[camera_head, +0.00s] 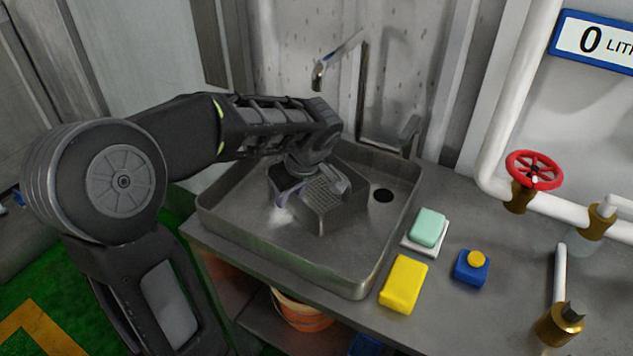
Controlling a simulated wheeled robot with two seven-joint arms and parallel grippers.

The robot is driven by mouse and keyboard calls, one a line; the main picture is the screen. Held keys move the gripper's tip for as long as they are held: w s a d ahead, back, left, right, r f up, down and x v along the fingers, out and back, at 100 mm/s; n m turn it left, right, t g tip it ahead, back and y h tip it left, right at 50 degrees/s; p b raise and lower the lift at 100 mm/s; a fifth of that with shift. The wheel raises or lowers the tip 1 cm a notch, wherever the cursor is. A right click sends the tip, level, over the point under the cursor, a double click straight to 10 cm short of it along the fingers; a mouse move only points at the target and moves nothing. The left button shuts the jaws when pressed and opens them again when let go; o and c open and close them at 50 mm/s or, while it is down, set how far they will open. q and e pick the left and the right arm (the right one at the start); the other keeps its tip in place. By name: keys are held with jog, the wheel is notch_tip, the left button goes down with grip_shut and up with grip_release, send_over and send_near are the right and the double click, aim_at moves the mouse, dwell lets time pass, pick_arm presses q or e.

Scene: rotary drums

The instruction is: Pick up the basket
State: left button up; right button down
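A small dark grey basket with a perforated wall (326,214) sits in the metal sink (250,236), left of the drain hole. My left arm reaches in from the left over the sink. Its gripper (313,190) points down at the basket, with one finger at the basket's left side and the other over its right part. The fingers are spread apart. The gripper and wrist hide the back of the basket, and I cannot tell whether the fingers touch it. My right gripper is not in view.
The sink has raised walls and a faucet (334,60) behind it. On the counter to the right are a green soap bar (428,228), a yellow sponge (403,284) and a blue block with a yellow knob (471,267). White pipes with a red valve wheel (534,170) stand farther right.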

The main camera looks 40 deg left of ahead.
pick_arm(q)
jog(key=shift+c, duration=0.4)
grip_shut()
jog(key=shift+r, duration=0.1)
dwell(1.3)
